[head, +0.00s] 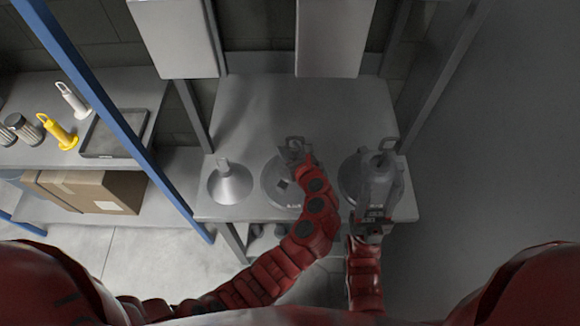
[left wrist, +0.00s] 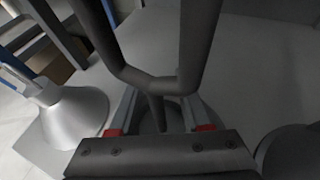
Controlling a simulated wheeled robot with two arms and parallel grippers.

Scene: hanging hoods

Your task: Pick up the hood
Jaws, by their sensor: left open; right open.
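Three grey cone-shaped hoods stand on a grey table (head: 290,105): a left hood (head: 229,185), a middle hood (head: 274,190) and a right hood (head: 347,178). My left gripper (head: 294,150) is open at the top of the middle hood, which my arm partly hides. In the left wrist view, the middle hood's dark handle (left wrist: 150,82) rises between and above the open fingers; I cannot tell whether they touch it. The left hood (left wrist: 72,120) also shows there. My right gripper (head: 380,160) is open over the right hood and hides much of it.
Two pale panels (head: 175,40) and (head: 334,40) hang above the table's back. A blue post (head: 105,105) stands left of the table. Beyond it, a shelf holds a yellow tool (head: 58,132), a white tool (head: 72,100), a tray (head: 112,135) and canisters. A cardboard box (head: 95,190) sits below.

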